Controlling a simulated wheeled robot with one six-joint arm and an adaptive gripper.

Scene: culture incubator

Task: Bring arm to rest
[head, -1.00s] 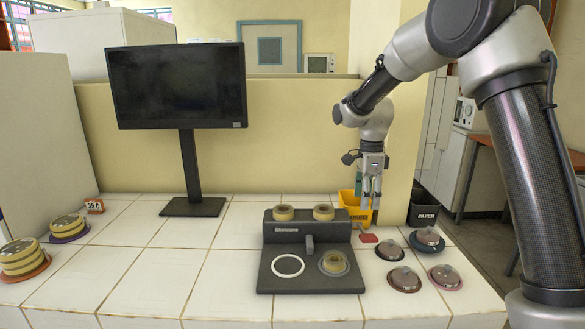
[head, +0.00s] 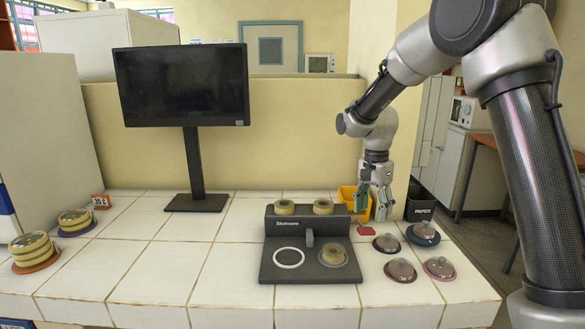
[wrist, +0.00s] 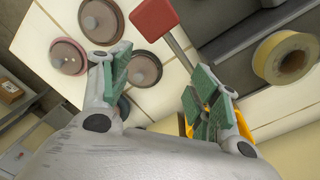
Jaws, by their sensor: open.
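My gripper (head: 375,198) points down above the back right of the white tiled counter (head: 180,257), in front of the yellow bin. Its two green-padded fingers are spread apart in the wrist view (wrist: 165,90), with nothing between them. My arm comes in from the right side of the head view, bent at the elbow.
A dark device (head: 310,270) with yellowish rings stands mid-counter. Several lidded dishes (head: 400,270) sit to its right. A monitor (head: 182,85) and stacked dishes (head: 33,248) are at left. Counter between them is clear.

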